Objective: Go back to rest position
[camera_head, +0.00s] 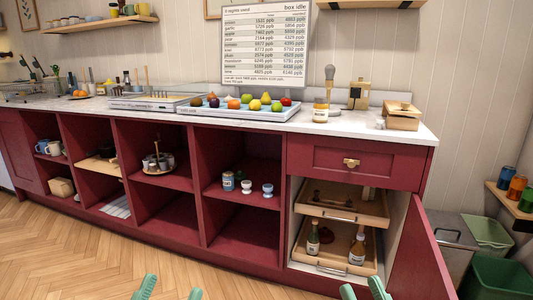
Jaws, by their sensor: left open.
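My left gripper (171,290) shows only its green fingertips at the bottom edge, left of centre. The fingertips are wide apart, with only floor seen between them. My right gripper (363,290) shows its green fingertips at the bottom edge, right of centre, in front of the open cabinet. They are apart, with nothing seen between them. The rest of both arms is out of view. Both grippers are low, in front of the red cabinets (225,211).
The cabinet door (425,255) at the right stands open. Two pulled-out drawers (338,202) show behind it, the lower holding bottles (313,238). Fruit lies on a tray (240,115) on the counter. Green bins (500,277) stand at far right. The wooden floor (70,255) at left is clear.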

